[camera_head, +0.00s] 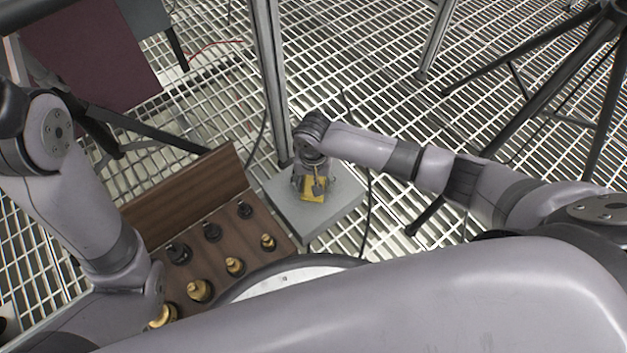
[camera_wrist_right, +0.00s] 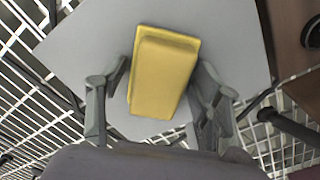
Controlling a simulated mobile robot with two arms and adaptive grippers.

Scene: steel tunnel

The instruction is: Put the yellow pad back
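The yellow pad (camera_head: 314,196) lies on a flat light-grey slab (camera_head: 345,190) in the head view. It is a stepped block with a smaller raised top. In the right wrist view the pad (camera_wrist_right: 163,70) is between the two fingers of my right gripper (camera_wrist_right: 163,82), with the grey slab (camera_wrist_right: 80,50) behind it. The fingers are spread on both sides, with small gaps to the pad's edges. My right gripper (camera_head: 313,186) points down over the pad and partly hides it in the head view. My left gripper is not visible; only its arm shows at left.
A brown wooden board (camera_head: 222,237) with several black and brass knobs or weights stands left of the slab, with a raised wooden back (camera_head: 188,192). A metal post (camera_head: 270,80) rises behind the slab. A dark cable runs beside it. Black tripod legs (camera_head: 530,65) stand at upper right.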

